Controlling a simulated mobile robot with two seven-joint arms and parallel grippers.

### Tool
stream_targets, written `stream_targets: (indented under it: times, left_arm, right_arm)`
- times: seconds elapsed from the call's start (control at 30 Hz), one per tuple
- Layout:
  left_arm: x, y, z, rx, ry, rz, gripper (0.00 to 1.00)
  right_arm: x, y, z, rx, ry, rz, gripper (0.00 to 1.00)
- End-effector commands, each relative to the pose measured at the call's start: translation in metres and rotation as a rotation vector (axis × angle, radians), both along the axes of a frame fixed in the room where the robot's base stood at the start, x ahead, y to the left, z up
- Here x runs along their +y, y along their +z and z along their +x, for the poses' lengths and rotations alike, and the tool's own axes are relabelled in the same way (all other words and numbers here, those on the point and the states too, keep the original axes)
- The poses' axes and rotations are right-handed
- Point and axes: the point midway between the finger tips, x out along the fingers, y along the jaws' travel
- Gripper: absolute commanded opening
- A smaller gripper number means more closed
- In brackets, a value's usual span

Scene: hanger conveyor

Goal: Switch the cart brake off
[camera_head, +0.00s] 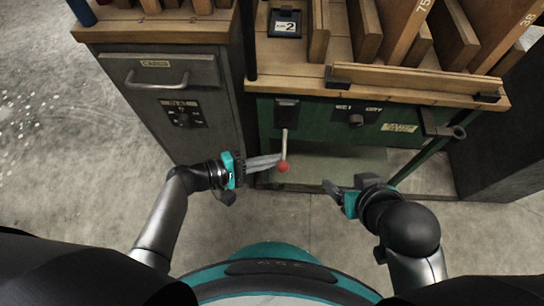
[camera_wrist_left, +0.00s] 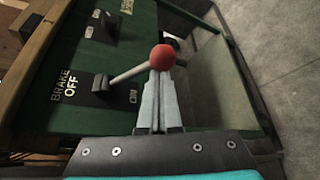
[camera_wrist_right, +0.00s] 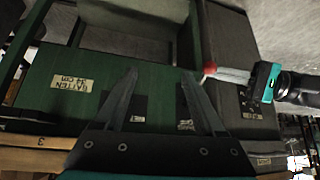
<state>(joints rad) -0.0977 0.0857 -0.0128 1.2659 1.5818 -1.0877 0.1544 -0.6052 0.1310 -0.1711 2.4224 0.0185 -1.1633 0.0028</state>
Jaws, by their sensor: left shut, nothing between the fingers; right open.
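The brake lever (camera_head: 285,141) is a pale rod with a red ball knob (camera_head: 284,167), on the green cart front. In the left wrist view the rod (camera_wrist_left: 130,73) rises from a black bracket (camera_wrist_left: 101,87) between a BRAKE OFF label (camera_wrist_left: 64,85) and an ON label (camera_wrist_left: 133,97), leaning across the ON side. My left gripper (camera_head: 280,160) is shut and empty. Its tips (camera_wrist_left: 161,72) sit against or just beside the red knob (camera_wrist_left: 162,55); contact is unclear. My right gripper (camera_head: 342,188) is open and empty, right of the lever, below the cart front.
A grey cabinet (camera_head: 140,65) with a handle and a dial stands left of the cart. Wooden slats and boards (camera_head: 365,40) stand on the cart top. A black bracket with a loop (camera_head: 440,128) projects at the cart's right. The concrete floor (camera_head: 100,190) is open on the left.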

Motion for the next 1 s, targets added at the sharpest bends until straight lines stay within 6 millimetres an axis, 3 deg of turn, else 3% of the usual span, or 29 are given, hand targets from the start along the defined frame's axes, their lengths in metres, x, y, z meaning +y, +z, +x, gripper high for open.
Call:
stream_targets:
  times: [0.53,1.0]
  left_arm:
    - [-0.001,0.007,-0.003,0.059,-0.002,-0.002,0.0]
    - [-0.001,0.017,-0.008,0.178,-0.003,-0.002,0.0]
  right_arm:
    - [-0.028,0.011,-0.028,0.2,-0.048,-0.082,0.72]
    - [-0.028,-0.044,-0.027,0.285,-0.044,-0.095,0.72]
